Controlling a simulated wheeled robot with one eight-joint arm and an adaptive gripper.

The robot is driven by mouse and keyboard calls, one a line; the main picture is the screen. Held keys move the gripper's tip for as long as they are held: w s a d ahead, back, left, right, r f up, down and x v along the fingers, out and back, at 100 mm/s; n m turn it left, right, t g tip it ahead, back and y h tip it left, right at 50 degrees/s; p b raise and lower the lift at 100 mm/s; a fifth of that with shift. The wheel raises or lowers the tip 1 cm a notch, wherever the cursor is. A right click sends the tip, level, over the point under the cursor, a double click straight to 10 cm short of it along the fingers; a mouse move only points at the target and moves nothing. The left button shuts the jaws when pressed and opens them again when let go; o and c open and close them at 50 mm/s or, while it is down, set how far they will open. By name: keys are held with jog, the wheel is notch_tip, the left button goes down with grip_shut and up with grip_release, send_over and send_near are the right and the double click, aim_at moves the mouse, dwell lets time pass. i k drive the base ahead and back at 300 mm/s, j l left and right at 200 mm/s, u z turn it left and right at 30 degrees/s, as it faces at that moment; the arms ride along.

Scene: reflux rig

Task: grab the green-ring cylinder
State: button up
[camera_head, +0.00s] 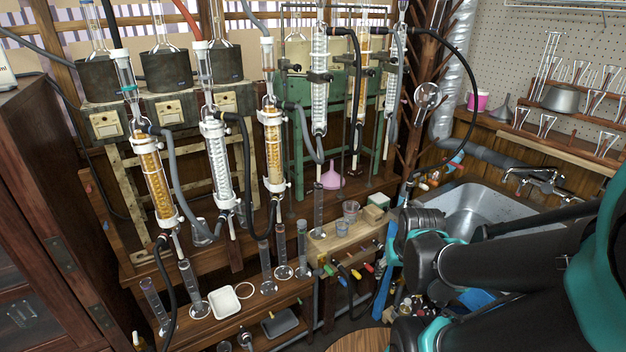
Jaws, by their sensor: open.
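Several clear graduated cylinders stand on the wooden shelves of the rig: two at the lower left (190,287), a group in the middle (266,267), and one farther right (319,212). They are small, and I cannot make out for sure which has a green ring. The cylinder at the right of the middle group (302,240) is one of them. My arm comes in from the right, black with teal joints, over the sink side. My gripper's fingertips do not show, and no part of my arm touches a cylinder.
Tall condensers with tubes and hoses hang above the shelves (153,180). A white tray (223,301) and a dark tray (280,323) lie low. A metal sink (475,205) is at right, a cabinet (35,210) at left.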

aim_at(303, 273)
jog(key=k+j+z, duration=0.2)
jog(key=j, duration=0.2)
jog(key=k+j+z, duration=0.2)
jog(key=j, duration=0.2)
jog(key=k+j+z, duration=0.2)
jog(key=j, duration=0.15)
